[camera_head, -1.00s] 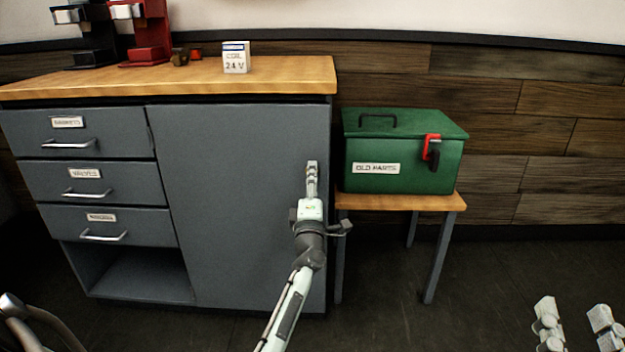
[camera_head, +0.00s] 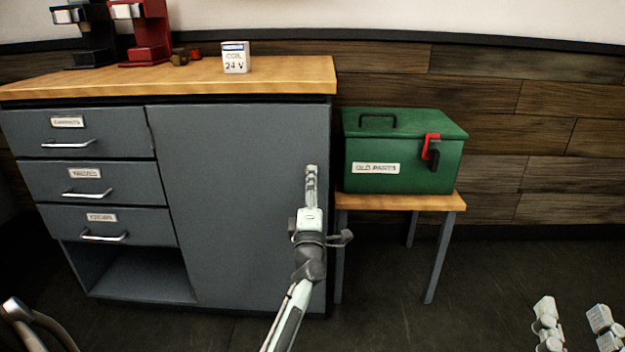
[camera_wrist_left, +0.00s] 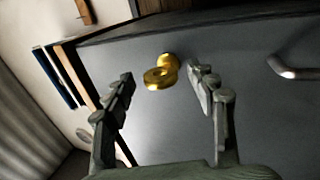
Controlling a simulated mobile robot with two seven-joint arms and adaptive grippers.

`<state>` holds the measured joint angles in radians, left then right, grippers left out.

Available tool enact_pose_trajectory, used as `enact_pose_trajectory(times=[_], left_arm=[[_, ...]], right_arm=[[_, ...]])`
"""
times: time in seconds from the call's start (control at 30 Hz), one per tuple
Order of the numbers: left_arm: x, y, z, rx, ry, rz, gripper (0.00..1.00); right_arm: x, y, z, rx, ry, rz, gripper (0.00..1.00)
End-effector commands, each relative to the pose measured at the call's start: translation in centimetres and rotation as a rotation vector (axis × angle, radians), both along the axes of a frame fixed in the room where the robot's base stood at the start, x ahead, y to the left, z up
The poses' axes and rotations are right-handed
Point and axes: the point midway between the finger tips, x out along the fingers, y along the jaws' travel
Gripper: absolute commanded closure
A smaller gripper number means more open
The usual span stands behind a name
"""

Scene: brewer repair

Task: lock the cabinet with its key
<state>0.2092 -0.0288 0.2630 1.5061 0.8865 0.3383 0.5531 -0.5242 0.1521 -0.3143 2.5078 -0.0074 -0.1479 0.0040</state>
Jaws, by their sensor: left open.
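The grey cabinet (camera_head: 235,200) stands at the left of the head view, its large door closed. In the left wrist view a gold ring-shaped piece (camera_wrist_left: 158,78), which looks like the key's head, is against the grey door (camera_wrist_left: 200,125), with a rounder gold part behind it. My left gripper (camera_head: 311,172) is at the door's right side and hides this spot in the head view. Its fingers (camera_wrist_left: 165,95) are open, one either side of the gold piece and apart from it. My right gripper (camera_head: 577,322) is open and empty over the floor at bottom right.
A silver handle (camera_wrist_left: 296,68) is on the cabinet face. A green box (camera_head: 400,150) with a red latch sits on a small table (camera_head: 440,202) right of the cabinet. A small white box (camera_head: 236,60) and coffee machines (camera_head: 148,35) stand on the worktop (camera_head: 285,75).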

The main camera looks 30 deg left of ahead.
Motion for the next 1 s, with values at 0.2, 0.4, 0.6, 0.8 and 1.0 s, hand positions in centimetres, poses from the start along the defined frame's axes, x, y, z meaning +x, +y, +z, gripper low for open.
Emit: enact_pose_trajectory(times=[0.2,0.4,0.6,0.8,1.0], left_arm=[[-4.0,-2.5,-1.6,-0.002,0.002,0.000,0.43],[-6.6,-4.1,-2.6,-0.002,0.001,0.000,0.43],[-7.6,-4.7,-2.9,-0.002,-0.001,0.000,0.43],[-7.6,-4.7,-2.9,-0.002,-0.001,0.000,0.43],[-7.6,-4.7,-2.9,-0.001,-0.001,0.001,0.43]], right_arm=[[0.0,0.0,0.0,0.000,0.000,0.000,0.60],[0.0,0.0,0.0,0.000,-0.001,0.000,0.60],[0.0,0.0,0.0,-0.001,-0.001,0.000,0.60],[0.0,0.0,0.0,-0.001,-0.001,0.000,0.60],[0.0,0.0,0.0,0.000,-0.002,0.000,0.60]])
